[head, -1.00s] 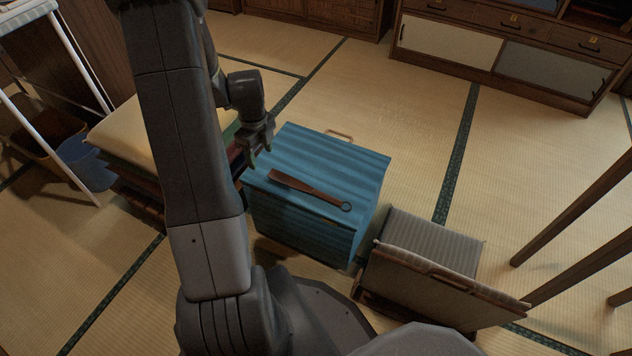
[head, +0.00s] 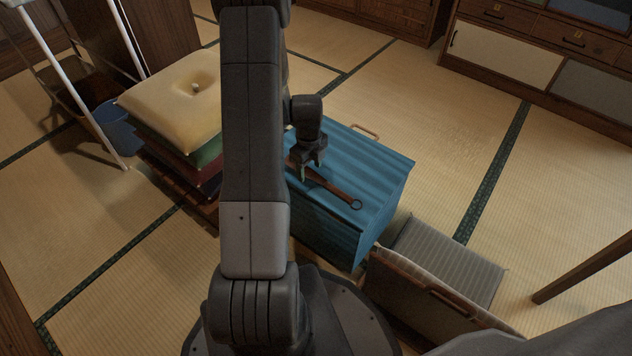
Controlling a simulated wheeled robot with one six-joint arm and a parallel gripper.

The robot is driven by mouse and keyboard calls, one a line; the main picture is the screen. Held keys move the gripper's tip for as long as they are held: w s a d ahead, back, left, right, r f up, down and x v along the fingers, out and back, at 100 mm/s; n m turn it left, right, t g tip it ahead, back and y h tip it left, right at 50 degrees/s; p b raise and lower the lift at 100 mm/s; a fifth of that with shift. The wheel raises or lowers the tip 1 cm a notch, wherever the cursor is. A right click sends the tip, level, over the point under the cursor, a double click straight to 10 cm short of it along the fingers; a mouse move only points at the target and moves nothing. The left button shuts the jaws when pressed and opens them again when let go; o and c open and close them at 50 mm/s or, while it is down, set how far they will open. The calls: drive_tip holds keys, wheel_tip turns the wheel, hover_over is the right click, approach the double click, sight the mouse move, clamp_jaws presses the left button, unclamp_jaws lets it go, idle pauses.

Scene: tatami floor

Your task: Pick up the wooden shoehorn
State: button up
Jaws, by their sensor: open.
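The wooden shoehorn (head: 335,188) is a long brown strip with a ring at its right end. It lies flat on top of a blue box (head: 375,165) with a ribbed, striped surface. My gripper (head: 310,174) points down over the shoehorn's left, wider end and is open. The gripper covers part of that end. I cannot tell how high the fingertips are above the shoehorn or whether they touch it.
A low legless chair (head: 450,262) sits right of the box. Cabinets (head: 530,50) line the back. Tatami behind the box is clear.

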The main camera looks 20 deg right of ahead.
drive_tip(key=shift+f, duration=0.35)
drive_tip(key=shift+r, duration=0.1)
drive_tip(key=c, duration=1.1)
drive_tip(key=shift+c, duration=0.2)
